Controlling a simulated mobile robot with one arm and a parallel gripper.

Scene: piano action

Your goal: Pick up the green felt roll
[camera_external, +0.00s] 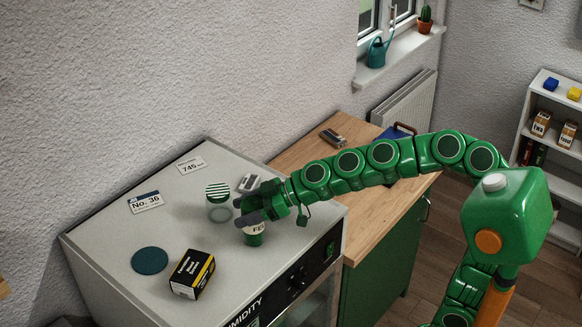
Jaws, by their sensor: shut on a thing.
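The green felt roll (254,238) is a short green cylinder with a white label whose letters start "FE". It is upright at the front right part of the grey cabinet top. My gripper (251,217) reaches in from the right and is shut on the roll's upper part. The dark fingers hide the top of the roll. I cannot tell whether its bottom touches the cabinet top or is slightly above it.
A jar with a green-striped lid (218,202) stands close left of my gripper. A small grey item (249,183) lies behind it. A black and yellow box (192,274) and dark teal disc (149,260) are at front left. A wooden counter (290,155) adjoins the cabinet.

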